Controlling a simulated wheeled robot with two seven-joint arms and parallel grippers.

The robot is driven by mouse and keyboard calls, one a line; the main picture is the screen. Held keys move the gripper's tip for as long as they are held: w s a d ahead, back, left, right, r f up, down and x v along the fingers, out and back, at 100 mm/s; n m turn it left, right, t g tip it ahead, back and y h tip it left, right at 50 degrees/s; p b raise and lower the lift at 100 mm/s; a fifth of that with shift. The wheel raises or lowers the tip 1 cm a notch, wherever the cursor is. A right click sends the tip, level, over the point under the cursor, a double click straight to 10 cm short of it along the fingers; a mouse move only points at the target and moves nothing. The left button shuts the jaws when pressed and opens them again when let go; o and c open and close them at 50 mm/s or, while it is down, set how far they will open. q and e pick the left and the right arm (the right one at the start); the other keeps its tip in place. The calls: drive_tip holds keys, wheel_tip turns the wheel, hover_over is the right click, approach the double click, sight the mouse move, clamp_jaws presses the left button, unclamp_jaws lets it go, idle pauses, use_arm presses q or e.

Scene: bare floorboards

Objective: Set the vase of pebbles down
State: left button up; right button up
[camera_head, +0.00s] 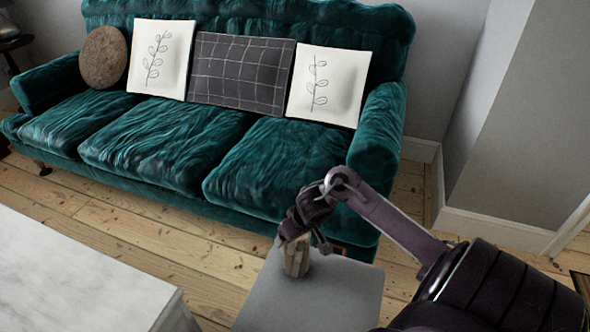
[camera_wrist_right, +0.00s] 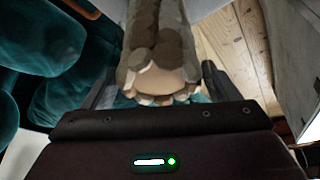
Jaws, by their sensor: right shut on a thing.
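The vase of pebbles (camera_head: 296,258) is a small tan and brown vessel. In the right wrist view, the pebble-covered side of the vase (camera_wrist_right: 158,45) shows between the two fingers (camera_wrist_right: 160,88). My left gripper is not in view.
A teal sofa (camera_head: 150,150) with several cushions stands behind the grey table. A pale marble-like table (camera_head: 80,280) is at the lower left, with floorboards (camera_head: 215,280) between the tables. The grey tabletop looks bare around the vase.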

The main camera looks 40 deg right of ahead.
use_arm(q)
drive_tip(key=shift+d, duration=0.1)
use_arm(e)
drive_tip(key=shift+w, duration=0.15)
drive_tip(key=o, duration=2)
drive_tip(key=shift+f, duration=0.2)
drive_tip(key=shift+c, duration=0.2)
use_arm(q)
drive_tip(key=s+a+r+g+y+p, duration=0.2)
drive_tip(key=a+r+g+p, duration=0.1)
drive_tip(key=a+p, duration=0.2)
use_arm(e)
drive_tip(key=v, duration=0.8)
drive_tip(key=p+v, duration=0.2)
drive_tip(key=v, duration=0.2)
drive_tip(key=shift+s+r, duration=0.1)
drive_tip(key=shift+s, duration=0.1)
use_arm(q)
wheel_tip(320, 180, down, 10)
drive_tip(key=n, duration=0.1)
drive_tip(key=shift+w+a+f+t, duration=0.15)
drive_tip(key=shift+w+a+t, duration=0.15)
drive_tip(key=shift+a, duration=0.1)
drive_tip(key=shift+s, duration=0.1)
